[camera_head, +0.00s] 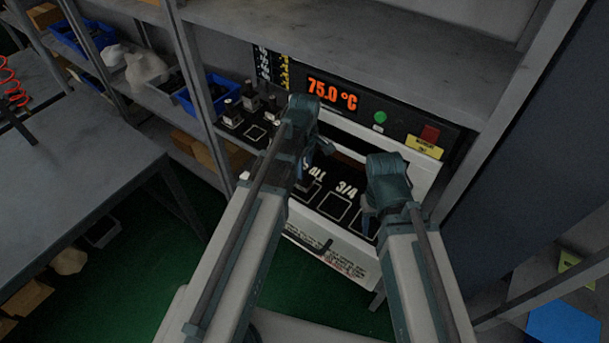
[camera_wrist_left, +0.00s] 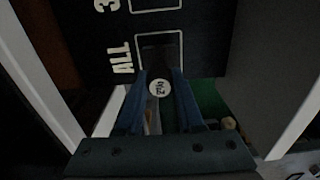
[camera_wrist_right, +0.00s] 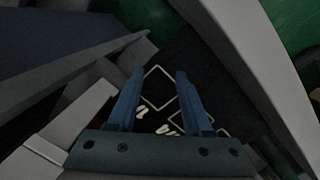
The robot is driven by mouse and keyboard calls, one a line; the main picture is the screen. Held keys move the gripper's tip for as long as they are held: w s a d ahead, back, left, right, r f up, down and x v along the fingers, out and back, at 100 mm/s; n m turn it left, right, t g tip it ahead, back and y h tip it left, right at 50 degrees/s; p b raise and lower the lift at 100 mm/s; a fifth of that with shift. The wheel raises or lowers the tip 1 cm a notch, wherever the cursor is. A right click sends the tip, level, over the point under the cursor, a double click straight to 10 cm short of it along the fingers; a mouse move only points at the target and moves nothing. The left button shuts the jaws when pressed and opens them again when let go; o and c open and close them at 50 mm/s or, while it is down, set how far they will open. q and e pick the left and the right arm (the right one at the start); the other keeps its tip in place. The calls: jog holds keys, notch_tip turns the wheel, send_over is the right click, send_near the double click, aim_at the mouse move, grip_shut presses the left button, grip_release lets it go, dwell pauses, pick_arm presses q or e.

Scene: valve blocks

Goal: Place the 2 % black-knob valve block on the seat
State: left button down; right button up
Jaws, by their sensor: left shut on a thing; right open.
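My left gripper (camera_head: 304,170) is shut on a dark valve block with a round white cap (camera_wrist_left: 160,88). The cap's marking looks like 2 %, seen turned on its side. The block's dark body reaches toward the outlined square beside the "ALL" label (camera_wrist_left: 122,55); I cannot tell whether it touches the panel. The black seat panel (camera_head: 318,203) has white square outlines and "ALL" and "3/4" labels. My right gripper (camera_head: 372,208) is open and empty over the panel's right part; its fingers also show in the right wrist view (camera_wrist_right: 158,80).
Several black-knob blocks (camera_head: 232,112) stand on a dark pad left of my left gripper. Behind is a display reading 75.0 °C (camera_head: 332,94), with a green button (camera_head: 380,117) and a red one (camera_head: 430,133). Shelf posts (camera_head: 195,80) and a blue bin (camera_head: 208,97) flank the left.

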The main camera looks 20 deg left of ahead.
pick_arm(q)
notch_tip(320, 180, down, 2)
jog(key=shift+f+b, duration=0.2)
jog(key=shift+b, duration=0.45)
pick_arm(e)
notch_tip(320, 180, down, 2)
jog(key=shift+f, duration=0.15)
pick_arm(q)
jog(key=shift+r, duration=0.15)
jog(key=c, duration=0.5)
grip_release()
jog(key=shift+c, duration=0.2)
